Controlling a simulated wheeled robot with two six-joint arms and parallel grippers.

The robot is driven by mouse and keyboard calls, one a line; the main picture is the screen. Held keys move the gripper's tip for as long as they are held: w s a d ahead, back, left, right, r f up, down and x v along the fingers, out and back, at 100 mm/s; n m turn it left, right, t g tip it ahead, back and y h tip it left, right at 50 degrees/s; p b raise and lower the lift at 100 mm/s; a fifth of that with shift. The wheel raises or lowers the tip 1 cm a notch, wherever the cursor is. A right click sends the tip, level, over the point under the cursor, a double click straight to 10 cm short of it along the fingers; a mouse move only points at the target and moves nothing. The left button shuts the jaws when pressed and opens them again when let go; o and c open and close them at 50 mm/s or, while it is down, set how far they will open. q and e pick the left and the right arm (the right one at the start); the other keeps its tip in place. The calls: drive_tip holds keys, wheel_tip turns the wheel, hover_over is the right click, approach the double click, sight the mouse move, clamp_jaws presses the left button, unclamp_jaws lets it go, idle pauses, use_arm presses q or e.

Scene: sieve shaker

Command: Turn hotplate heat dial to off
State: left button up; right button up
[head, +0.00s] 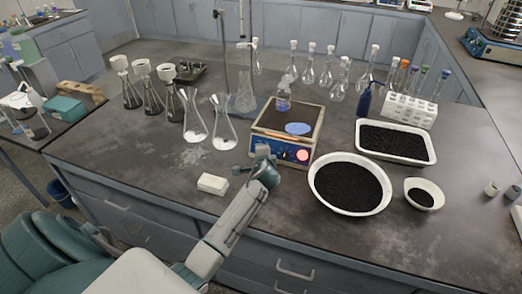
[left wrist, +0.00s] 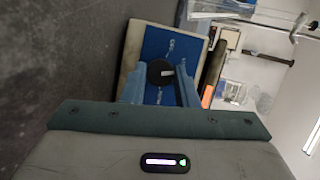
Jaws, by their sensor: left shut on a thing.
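The hotplate (head: 311,122) stands near the middle of the bench, with a blue front panel and a red glowing round spot on it. My left gripper (head: 264,158) is at the left part of this panel and hides what it holds there. In the left wrist view, its two fingers (left wrist: 160,84) are shut on a black dial (left wrist: 158,69) with a pale mark, against the blue panel (left wrist: 170,48). I cannot read the panel's lettering. My right gripper is not in view.
A large bowl of black grains (head: 318,196) is close on the right. A white block (head: 212,184) lies near the front edge.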

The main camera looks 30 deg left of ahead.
use_arm(q)
drive_tip(key=n+p, duration=0.1)
drive_tip(key=n+g+h+p, duration=0.1)
drive_tip(key=n, duration=0.1)
drive_tip(key=shift+r, duration=0.35)
drive_tip(key=n+p, duration=0.2)
drive_tip(key=shift+a+n+g+h, duration=0.15)
drive_tip(key=shift+n+g+h, duration=0.15)
drive_tip(key=shift+n+h, duration=0.1)
drive_tip(key=shift+n+h+p, duration=0.5)
drive_tip(key=shift+n+p, duration=0.25)
drive_tip(key=shift+n, duration=0.25)
drive_tip(key=shift+n+g+h+p, duration=0.3)
drive_tip(key=shift+n+h+p, duration=0.3)
drive_tip(key=shift+n, duration=0.3)
drive_tip(key=shift+a, duration=0.1)
drive_tip(key=shift+f, duration=0.1)
drive_tip(key=o, duration=1)
